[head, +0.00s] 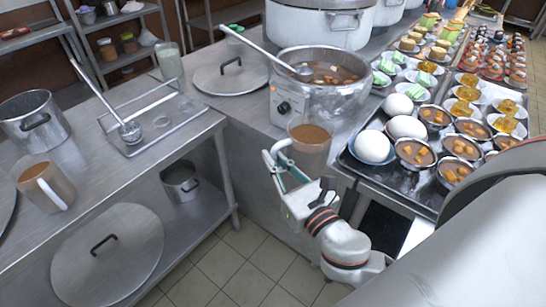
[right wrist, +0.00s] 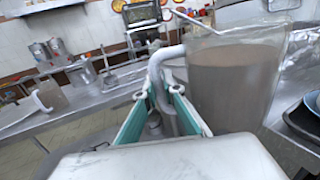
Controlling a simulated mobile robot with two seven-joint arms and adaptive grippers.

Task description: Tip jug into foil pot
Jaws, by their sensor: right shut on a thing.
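My right gripper (head: 279,168) is shut on the handle of a clear jug (head: 310,148) holding brown liquid. The jug is roughly upright in the head view, in front of the counter edge and left of the foil pots. It also shows in the right wrist view (right wrist: 232,85), with its white handle (right wrist: 157,72) between my fingers. Several small foil pots (head: 414,154) stand in a tray (head: 397,183) on the right, with brown congee and orange pieces in those near me. The jug is apart from these pots. My left gripper is not in view.
A large stockpot (head: 345,101) with a ladle (head: 303,71) stands behind the jug. A second jug (head: 46,186) stands on the left table (head: 110,175). Open floor (head: 235,265) lies between the tables.

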